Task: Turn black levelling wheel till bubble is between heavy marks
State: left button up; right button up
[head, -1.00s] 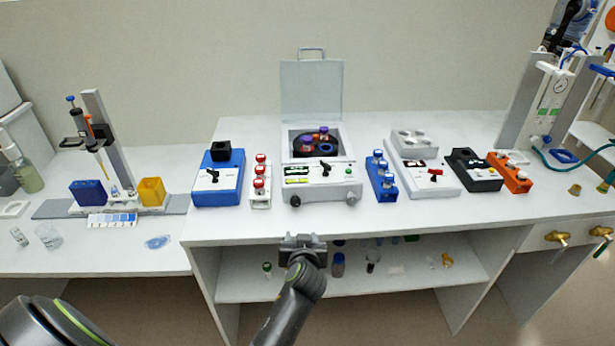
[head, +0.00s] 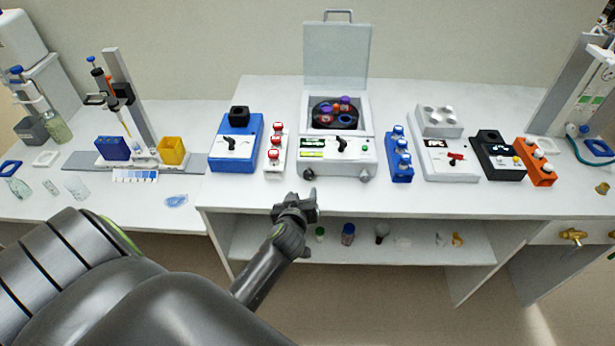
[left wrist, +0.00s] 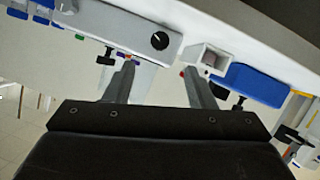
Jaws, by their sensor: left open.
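The white centrifuge-like box (head: 337,170) stands on the bench with its lid raised. Low on the left of its front is a small black wheel (head: 308,174); the left wrist view shows a black round knob (left wrist: 160,41) with a white mark. A yellow-green strip (head: 312,154), perhaps the level vial, sits on the front panel; bubble and marks are too small to make out. My left gripper (head: 296,198) is open and empty, in front of the bench edge and just below the wheel. In the left wrist view its fingers (left wrist: 160,70) point towards the knob, apart from it.
Left of the box stand a white rack of red-capped vials (head: 275,150) and a blue device (head: 236,143). A blue vial rack (head: 400,165) stands to the right. The bench's front strip is clear; a shelf with small bottles (head: 348,234) lies below.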

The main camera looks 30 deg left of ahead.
aim_at(308, 177)
pick_arm(q)
jog(key=x, duration=0.8)
jog(key=shift+w+a+p, duration=0.1)
jog(key=shift+w+p, duration=0.1)
jog(key=shift+p, duration=0.1)
jog(key=shift+x, duration=1.1)
pick_arm(e)
jog(key=shift+w+r, duration=0.35)
pick_arm(q)
jog(key=c, duration=1)
jog(key=shift+m+y+b, duration=0.3)
jog(key=shift+b, duration=0.1)
pick_arm(e)
jog(key=shift+f, duration=0.4)
pick_arm(q)
jog(key=o, duration=1)
